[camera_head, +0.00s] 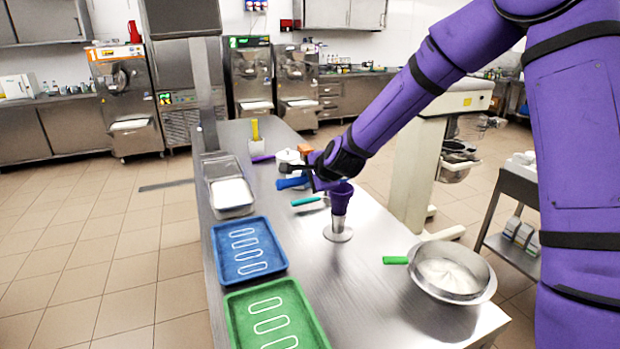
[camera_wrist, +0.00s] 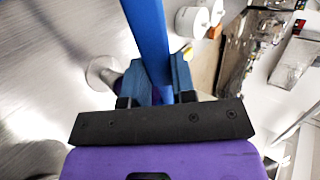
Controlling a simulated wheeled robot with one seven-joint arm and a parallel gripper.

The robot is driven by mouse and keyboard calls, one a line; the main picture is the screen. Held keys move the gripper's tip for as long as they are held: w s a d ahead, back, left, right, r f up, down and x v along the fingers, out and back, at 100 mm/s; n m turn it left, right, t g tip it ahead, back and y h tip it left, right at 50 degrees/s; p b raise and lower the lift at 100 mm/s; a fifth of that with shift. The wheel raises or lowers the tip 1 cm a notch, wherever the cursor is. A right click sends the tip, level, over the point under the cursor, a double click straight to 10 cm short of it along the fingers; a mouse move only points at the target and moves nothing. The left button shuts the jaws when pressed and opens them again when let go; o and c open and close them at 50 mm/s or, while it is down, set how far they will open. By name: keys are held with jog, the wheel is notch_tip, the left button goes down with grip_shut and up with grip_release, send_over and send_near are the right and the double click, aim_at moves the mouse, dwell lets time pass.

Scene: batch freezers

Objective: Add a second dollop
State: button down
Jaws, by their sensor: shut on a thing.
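My gripper (camera_wrist: 160,80) is shut on a long blue handle (camera_wrist: 146,30), which sticks out past the fingers in the wrist view. In the head view my gripper (camera_head: 308,180) is above the steel table, with the blue handle (camera_head: 290,183) pointing left; its working end cannot be made out. A purple cup-like piece (camera_head: 342,196) stands upright in a metal stand (camera_head: 338,233), just below and right of my gripper. A steel bowl (camera_head: 488,290) holds a white creamy mass (camera_head: 447,274), with a green handle (camera_head: 395,260) over its left rim. No dollop is clearly seen.
A blue tray (camera_head: 222,274) and a green tray (camera_head: 240,318) with white oval outlines lie at the table's left edge. Behind them is a steel pan (camera_head: 214,172) with white contents. A teal-handled tool (camera_head: 304,201) and white tubs (camera_head: 288,157) lie near my gripper. The table's front middle is clear.

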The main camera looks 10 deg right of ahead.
jog(key=shift+s+f+t+y, duration=0.1)
jog(key=shift+f+t+y, duration=0.15)
jog(key=shift+t, duration=0.7)
jog(key=shift+s+f+t+y, duration=0.2)
jog(key=shift+t+y, duration=0.1)
jog(key=shift+t, duration=0.6)
jog(key=shift+s+f+t+y, duration=0.1)
jog(key=shift+f+t+y, duration=0.15)
jog(key=shift+t, duration=0.7)
jog(key=shift+d, duration=0.15)
